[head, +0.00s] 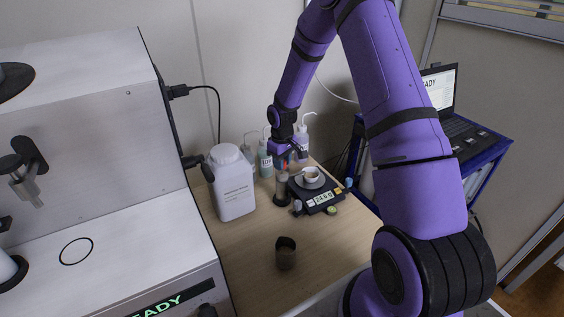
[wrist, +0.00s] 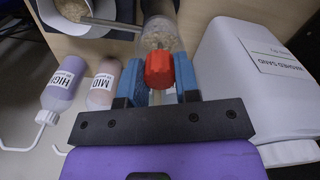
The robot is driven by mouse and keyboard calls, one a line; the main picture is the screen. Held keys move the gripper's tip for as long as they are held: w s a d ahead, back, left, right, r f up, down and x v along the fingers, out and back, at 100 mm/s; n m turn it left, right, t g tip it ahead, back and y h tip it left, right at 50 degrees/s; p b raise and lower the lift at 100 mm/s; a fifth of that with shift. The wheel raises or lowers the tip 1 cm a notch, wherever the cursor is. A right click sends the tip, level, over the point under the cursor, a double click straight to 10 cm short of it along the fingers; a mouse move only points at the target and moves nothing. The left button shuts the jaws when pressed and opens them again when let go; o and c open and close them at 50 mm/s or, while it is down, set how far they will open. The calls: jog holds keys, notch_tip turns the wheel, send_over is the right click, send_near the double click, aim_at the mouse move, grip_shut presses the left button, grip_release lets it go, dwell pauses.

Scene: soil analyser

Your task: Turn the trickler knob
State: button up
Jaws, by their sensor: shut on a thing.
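The trickler (head: 282,188) stands on the wooden bench, left of a small balance. In the wrist view it is a clear tube (wrist: 162,36) with pale grains inside and a red knob (wrist: 158,70) at its near end. My gripper (head: 285,157) reaches down to it from above. In the wrist view my gripper (wrist: 158,84) has one blue finger on each side of the red knob and is shut on it. The fingers hide the knob's sides, and the knob is mostly hidden in the head view.
The balance (head: 325,198) carries a bowl (head: 311,174) close right of the trickler. A white sand container (head: 232,187) stands close left. Wash bottles (head: 265,161) are behind. A dark cup (head: 286,259) stands in front, with bare bench around it. A large analyser (head: 95,95) fills the left.

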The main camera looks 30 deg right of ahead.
jog(key=shift+n, duration=1)
jog(key=o, duration=0.9)
jog(key=shift+o, duration=0.2)
notch_tip(320, 180, up, 11)
